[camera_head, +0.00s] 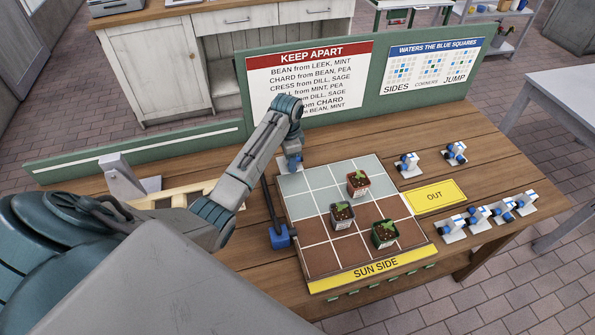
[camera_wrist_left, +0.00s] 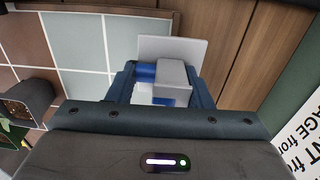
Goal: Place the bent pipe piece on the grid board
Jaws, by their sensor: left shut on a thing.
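The grid board (camera_head: 321,259) lies on the wooden table, with pale grey squares at the back and brown squares at the front. My left gripper (camera_head: 291,157) points down at its far left corner. It is shut on a white and blue pipe piece (camera_wrist_left: 172,80), which has a pale flat plate. In the left wrist view the piece sits between the fingers, beside the board's pale squares (camera_wrist_left: 80,40), with bare wood on the other side. The fingers hide part of it, so I cannot tell its full bend or whether it touches the board. My right gripper is not in view.
Potted plants stand on the board: a red pot (camera_head: 358,187), a grey pot (camera_head: 342,217) and a green pot (camera_head: 384,236). Several blue and white pieces (camera_head: 478,218) stand on the right. A sign panel (camera_head: 309,78) rises behind.

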